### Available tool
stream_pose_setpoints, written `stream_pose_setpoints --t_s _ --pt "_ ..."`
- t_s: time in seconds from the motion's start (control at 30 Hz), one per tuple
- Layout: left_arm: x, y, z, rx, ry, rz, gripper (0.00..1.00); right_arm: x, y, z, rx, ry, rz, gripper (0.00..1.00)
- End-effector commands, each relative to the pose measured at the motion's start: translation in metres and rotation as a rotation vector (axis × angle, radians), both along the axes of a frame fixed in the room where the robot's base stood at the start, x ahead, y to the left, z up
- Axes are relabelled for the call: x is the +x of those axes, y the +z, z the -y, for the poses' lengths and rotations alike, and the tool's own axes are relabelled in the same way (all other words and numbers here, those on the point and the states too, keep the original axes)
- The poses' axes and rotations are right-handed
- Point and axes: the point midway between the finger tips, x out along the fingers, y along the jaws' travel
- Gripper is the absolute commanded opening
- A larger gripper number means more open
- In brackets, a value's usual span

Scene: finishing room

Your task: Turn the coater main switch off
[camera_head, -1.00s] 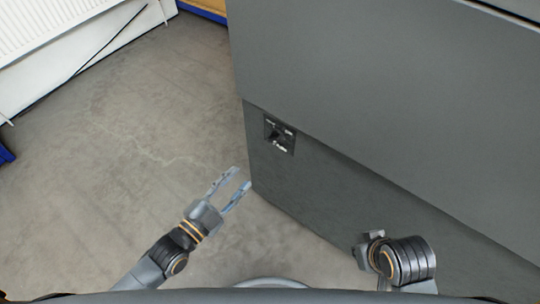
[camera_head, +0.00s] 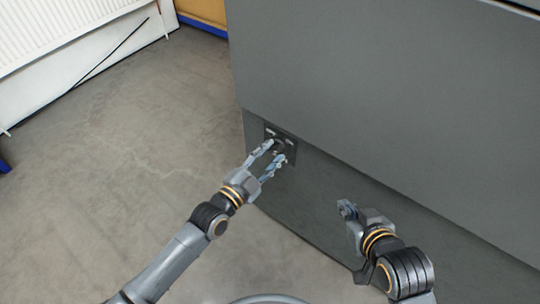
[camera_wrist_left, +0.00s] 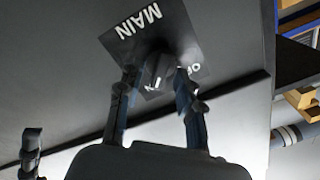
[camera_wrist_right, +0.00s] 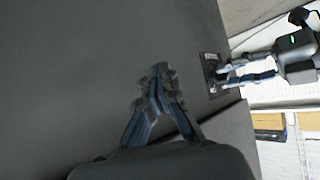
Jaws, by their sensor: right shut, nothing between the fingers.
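The main switch is a dark knob (camera_wrist_left: 157,70) on a small black plate (camera_wrist_left: 120,42) lettered MAIN, low on the grey coater's side (camera_head: 380,90). In the left wrist view the plate appears upside down, and part of a second label shows beside the right finger. My left gripper (camera_head: 273,152) is at the plate, its fingers apart with one on each side of the knob. Whether they touch it I cannot tell. My right gripper (camera_head: 345,208) is shut and empty, in front of the coater to the right of the switch; its closed tips show in the right wrist view (camera_wrist_right: 160,72).
The coater's large grey wall fills the right half of the head view. Bare concrete floor (camera_head: 130,150) lies open to the left. A white radiator (camera_head: 70,30) stands at the far left, with a yellow and blue piece (camera_head: 205,12) at the back.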

Motion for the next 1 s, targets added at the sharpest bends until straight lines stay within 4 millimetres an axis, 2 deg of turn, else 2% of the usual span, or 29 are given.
stream_pose_setpoints --t_s 0.3,0.47,0.5,0.83,1.0 --pt "0.002 0.0 0.001 0.001 0.0 -0.001 0.34 0.002 0.002 -0.001 0.003 0.001 0.013 0.0" --pt "0.001 0.0 0.001 0.0 0.001 -0.001 0.01 0.002 0.002 -0.001 0.002 0.0 0.012 0.0" --pt "0.001 0.0 0.001 0.0 0.001 -0.001 0.0 0.002 0.002 -0.001 0.002 0.0 0.012 0.0" --pt "0.001 0.0 0.001 -0.015 0.0 -0.013 0.0 -0.001 0.0 0.0 -0.003 -0.001 -0.012 0.0" --pt "0.002 0.002 0.001 -0.07 0.001 -0.052 0.0 -0.02 -0.014 0.007 -0.027 -0.008 -0.124 0.0"
